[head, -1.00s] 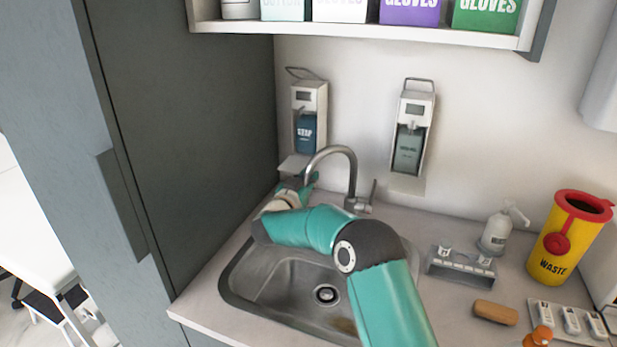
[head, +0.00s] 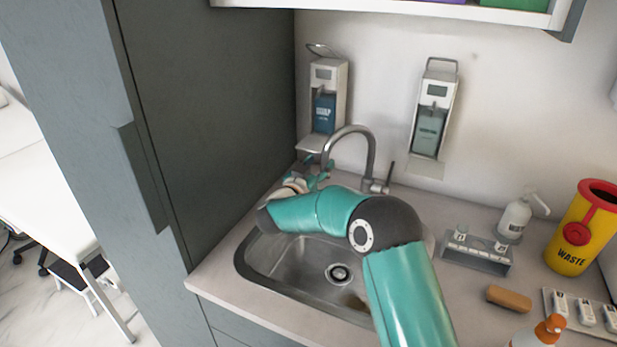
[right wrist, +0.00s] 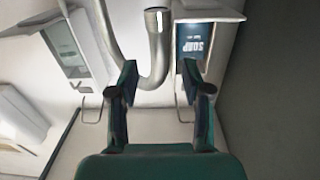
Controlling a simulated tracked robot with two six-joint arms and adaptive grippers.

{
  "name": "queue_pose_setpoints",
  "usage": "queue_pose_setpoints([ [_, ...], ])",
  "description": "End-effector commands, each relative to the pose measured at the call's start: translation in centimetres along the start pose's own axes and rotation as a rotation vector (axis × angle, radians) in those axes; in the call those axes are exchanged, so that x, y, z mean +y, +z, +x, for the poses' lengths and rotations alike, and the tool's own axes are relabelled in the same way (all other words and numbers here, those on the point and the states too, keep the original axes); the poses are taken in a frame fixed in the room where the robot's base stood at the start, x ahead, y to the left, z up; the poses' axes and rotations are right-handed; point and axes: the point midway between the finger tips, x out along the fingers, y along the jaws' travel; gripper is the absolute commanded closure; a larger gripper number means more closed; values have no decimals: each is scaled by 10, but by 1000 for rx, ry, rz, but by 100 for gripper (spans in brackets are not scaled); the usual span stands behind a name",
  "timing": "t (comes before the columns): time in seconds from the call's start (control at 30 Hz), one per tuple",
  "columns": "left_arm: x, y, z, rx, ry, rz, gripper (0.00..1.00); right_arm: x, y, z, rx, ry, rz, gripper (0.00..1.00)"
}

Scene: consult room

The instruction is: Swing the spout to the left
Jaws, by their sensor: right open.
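The tap's curved metal spout (head: 364,135) arches up from its base behind the sink (head: 250,262), with its mouth over the sink's left back part. My right gripper (head: 313,170) is by the spout's mouth end, coming in from the front left. In the right wrist view, my right gripper (right wrist: 158,67) is open, with one finger on either side of the spout (right wrist: 158,45). The spout's bend shows in the gap, and neither finger clearly touches it. My right arm hides part of the sink. My left gripper is out of view.
A tall dark cabinet (head: 215,110) stands close on the left. Two wall dispensers, one blue (head: 325,112) and one green (head: 430,130), hang behind the tap. A pump bottle (head: 514,218), grey rack (head: 476,252) and yellow waste bin (head: 572,245) stand right of the sink.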

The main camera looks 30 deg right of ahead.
Motion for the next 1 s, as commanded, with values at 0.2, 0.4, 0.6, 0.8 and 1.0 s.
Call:
queue_pose_setpoints([
  [0.2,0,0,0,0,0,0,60,-2,0,-46,0,-4,-1,51],
  [0.4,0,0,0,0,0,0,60,-2,1,-70,0,-1,-2,51],
  [0.6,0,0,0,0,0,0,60,-1,1,-76,1,2,0,51],
  [0.8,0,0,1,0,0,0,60,-1,1,-76,0,2,0,51],
  [1.0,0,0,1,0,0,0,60,-1,1,-76,0,2,-1,51],
])
